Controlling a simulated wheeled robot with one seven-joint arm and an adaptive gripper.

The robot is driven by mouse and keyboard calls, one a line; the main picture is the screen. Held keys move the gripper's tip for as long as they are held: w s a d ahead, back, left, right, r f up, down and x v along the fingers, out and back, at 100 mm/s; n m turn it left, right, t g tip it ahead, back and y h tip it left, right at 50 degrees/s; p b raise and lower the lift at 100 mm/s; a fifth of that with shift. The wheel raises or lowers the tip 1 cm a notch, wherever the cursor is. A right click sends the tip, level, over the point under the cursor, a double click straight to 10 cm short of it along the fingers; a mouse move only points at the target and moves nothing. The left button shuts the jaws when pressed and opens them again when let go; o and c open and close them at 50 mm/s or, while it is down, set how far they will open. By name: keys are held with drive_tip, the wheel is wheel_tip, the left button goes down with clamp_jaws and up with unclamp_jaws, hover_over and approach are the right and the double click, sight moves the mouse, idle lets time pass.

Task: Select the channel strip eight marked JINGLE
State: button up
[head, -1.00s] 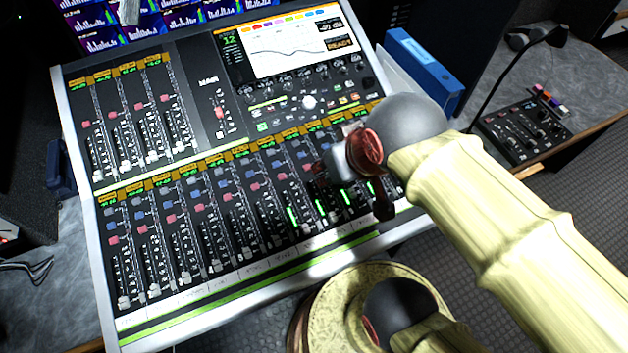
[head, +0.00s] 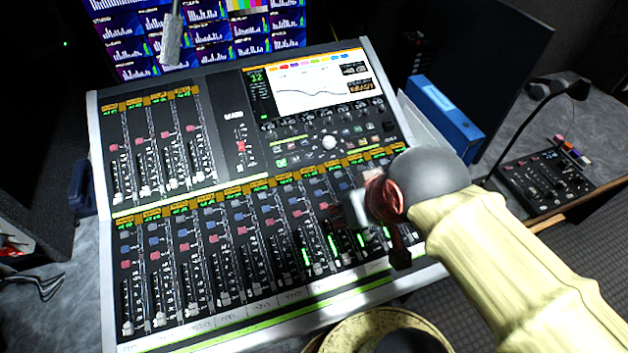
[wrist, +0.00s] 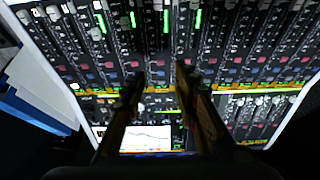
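The mixing console (head: 232,150) stands in front of me, with a lower bank of channel strips (head: 235,250) under orange labels. Strip names are too small to read, so I cannot tell which strip is marked JINGLE. Several strips right of the middle show lit green meters (head: 333,245). Red and blue buttons sit above the faders. My gripper (head: 352,207) is over the right part of this bank and hides some strips. In the wrist view my two fingers (wrist: 160,80) are apart with nothing between them, over the button rows. I cannot tell whether they touch.
A blue binder (head: 445,115) stands right of the console. A small control box with a gooseneck (head: 545,172) is farther right. A microphone (head: 171,40) hangs at the back left.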

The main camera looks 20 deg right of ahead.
drive_tip(key=shift+c, duration=1.2)
clamp_jaws()
idle(0.3)
